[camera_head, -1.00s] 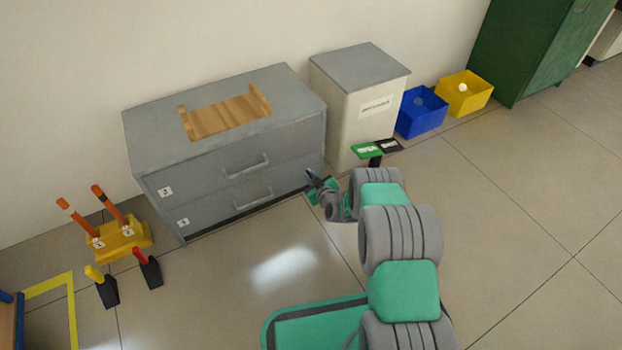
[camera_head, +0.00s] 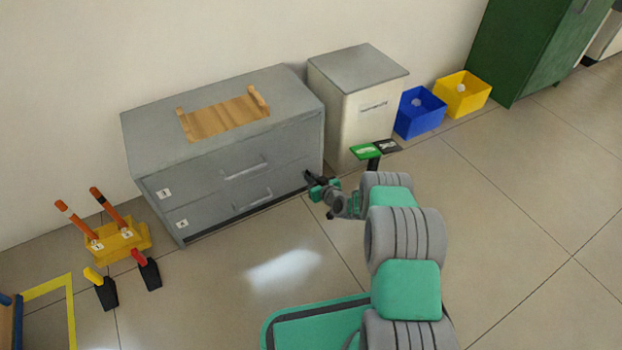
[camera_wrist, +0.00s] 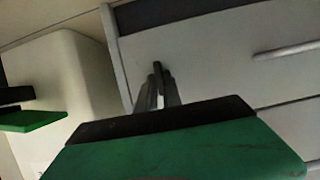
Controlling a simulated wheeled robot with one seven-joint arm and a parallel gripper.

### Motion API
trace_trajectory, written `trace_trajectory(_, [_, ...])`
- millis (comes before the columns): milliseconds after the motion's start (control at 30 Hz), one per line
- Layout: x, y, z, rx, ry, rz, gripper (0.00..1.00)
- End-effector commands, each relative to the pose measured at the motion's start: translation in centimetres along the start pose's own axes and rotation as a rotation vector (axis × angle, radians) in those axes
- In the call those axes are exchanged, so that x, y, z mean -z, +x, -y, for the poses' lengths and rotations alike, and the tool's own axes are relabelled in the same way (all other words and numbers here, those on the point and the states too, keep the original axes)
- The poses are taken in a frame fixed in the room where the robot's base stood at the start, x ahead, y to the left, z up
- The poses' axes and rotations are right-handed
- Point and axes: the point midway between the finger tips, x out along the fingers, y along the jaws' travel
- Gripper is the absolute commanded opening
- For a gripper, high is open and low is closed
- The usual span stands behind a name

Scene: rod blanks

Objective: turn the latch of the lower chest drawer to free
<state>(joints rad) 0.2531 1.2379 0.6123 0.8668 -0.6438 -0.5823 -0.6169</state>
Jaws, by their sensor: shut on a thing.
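The grey chest (camera_head: 140,150) has two drawers with bar handles. The lower drawer (camera_head: 225,205) looks closed, with a number label at its left. My gripper (camera_head: 309,177) is at the right end of the lower drawer's front. In the wrist view my gripper (camera_wrist: 158,90) is shut on a small dark upright latch (camera_wrist: 157,68) on the pale drawer front, left of a bar handle (camera_wrist: 288,49). The latch is hidden behind my gripper in the head view. Its exact angle to the drawer is hard to tell.
A white cabinet (camera_head: 345,115) stands right of the chest. Green and black sign plates (camera_head: 366,151) on a post are close to my wrist. Blue (camera_head: 420,122) and yellow (camera_head: 463,102) bins stand farther right. A yellow rod holder (camera_head: 122,243) stands at left.

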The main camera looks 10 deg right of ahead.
Motion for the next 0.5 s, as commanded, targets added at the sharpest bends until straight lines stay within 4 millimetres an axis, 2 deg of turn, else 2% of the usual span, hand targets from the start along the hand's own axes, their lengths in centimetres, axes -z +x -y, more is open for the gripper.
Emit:
trace_trajectory(33, [-0.24,-0.01,0.11,0.001,0.002,0.004,0.00])
trace_trajectory(67, [-0.24,-0.01,0.11,0.001,0.002,0.004,0.11])
trace_trajectory(300, [-0.14,0.00,0.07,0.001,0.001,0.002,0.30])
trace_trajectory(500, [-0.08,0.00,0.05,0.000,0.000,0.001,0.32])
